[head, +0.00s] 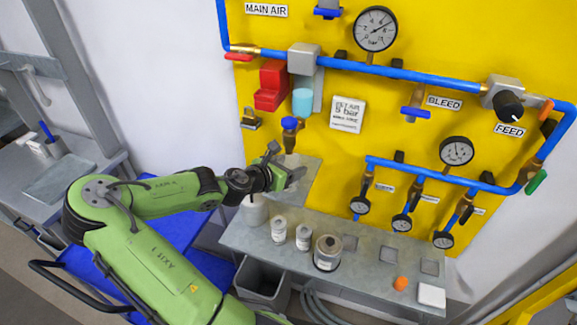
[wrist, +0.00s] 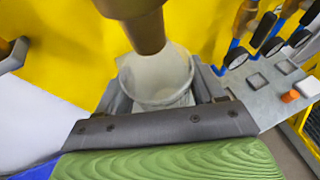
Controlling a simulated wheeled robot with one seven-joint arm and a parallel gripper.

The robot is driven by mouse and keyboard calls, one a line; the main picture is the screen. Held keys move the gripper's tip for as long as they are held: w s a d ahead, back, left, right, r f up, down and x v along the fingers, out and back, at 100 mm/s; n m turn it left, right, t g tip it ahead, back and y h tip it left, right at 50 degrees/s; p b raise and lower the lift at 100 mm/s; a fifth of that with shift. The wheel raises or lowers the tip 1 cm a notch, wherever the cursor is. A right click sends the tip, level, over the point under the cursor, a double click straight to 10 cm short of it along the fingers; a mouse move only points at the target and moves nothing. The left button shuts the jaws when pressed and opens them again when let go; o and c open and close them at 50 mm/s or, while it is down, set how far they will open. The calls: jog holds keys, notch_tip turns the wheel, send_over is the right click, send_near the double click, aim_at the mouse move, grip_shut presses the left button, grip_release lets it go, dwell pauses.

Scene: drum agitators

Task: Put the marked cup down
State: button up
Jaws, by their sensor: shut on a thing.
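My gripper (head: 286,170) is at the wall panel, above the left end of the grey shelf (head: 340,281). In the wrist view its jaws (wrist: 160,98) are shut on a pale, whitish cup (wrist: 178,72). The cup is open at the top and looks upright. A brass-brown nozzle (wrist: 143,32) stands in front of part of its mouth in that view; I cannot tell whether they touch. In the head view the cup is mostly hidden by the gripper, and no mark on it is readable.
On the shelf stand a pale container (head: 254,211), two small labelled canisters (head: 279,231) and a larger can (head: 327,255). An orange plug (head: 400,283) and a white block (head: 431,295) lie at the right. Blue-handled valve (head: 290,124) and pipes project from the yellow panel.

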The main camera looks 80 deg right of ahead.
jog(key=shift+a, duration=0.2)
jog(key=o, duration=1)
jog(key=shift+d+f, duration=0.1)
jog(key=shift+f, duration=0.05)
